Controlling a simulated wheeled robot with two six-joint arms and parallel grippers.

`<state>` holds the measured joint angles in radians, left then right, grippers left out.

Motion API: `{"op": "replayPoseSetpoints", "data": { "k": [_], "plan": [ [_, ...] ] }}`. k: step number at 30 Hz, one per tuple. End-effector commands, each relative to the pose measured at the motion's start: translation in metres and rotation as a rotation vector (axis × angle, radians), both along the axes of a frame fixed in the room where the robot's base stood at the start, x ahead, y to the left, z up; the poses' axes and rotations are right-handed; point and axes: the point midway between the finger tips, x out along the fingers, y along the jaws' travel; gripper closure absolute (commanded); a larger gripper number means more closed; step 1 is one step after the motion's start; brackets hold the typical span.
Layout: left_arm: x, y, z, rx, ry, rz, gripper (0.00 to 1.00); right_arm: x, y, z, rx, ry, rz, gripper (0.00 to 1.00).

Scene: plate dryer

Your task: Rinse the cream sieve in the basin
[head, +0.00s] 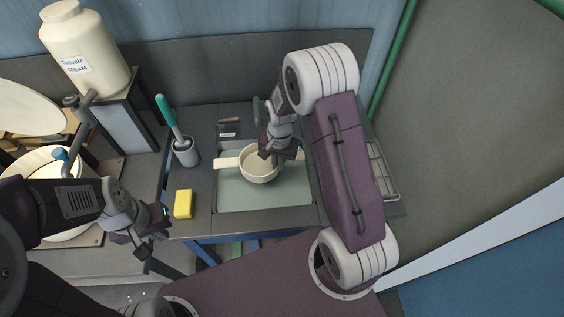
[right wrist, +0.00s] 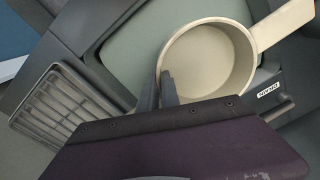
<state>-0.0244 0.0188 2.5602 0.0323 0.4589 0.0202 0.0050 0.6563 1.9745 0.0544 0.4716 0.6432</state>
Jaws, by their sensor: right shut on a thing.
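The cream sieve (head: 258,176) is a round, deep, cream-coloured bowl with a flat handle pointing left in the head view. It is over the basin (head: 235,200), near its back edge; whether it touches water cannot be told. My right gripper (head: 277,157) is shut on the sieve's rim at its right side. In the right wrist view the sieve (right wrist: 205,65) shows its inside, with the fingers (right wrist: 160,92) at its wall and the handle at upper right. My left gripper (head: 152,232) is open and empty, left of the basin and in front of the sponge.
A yellow sponge (head: 183,204) and a grey cup (head: 186,152) with a teal-handled brush stand left of the basin. A slotted rack (head: 382,175) is on the right. A large cream jar (head: 85,55) stands at back left. A drain label (right wrist: 268,91) is beside the basin.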

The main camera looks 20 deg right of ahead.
Motion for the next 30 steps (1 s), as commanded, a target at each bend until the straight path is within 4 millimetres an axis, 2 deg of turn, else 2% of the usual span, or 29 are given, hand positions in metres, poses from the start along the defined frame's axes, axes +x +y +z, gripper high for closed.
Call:
{"op": "replayPoseSetpoints", "data": {
  "k": [14, 30],
  "plan": [
    [0.000, 0.000, -0.054, 0.000, 0.000, 0.000, 1.00, 0.000, 0.000, -0.057, 0.000, 0.000, 0.003, 1.00],
    [0.000, -0.001, -0.096, 0.000, 0.000, 0.000, 1.00, 0.000, -0.001, -0.121, -0.001, 0.001, 0.004, 1.00]
  ]
}}
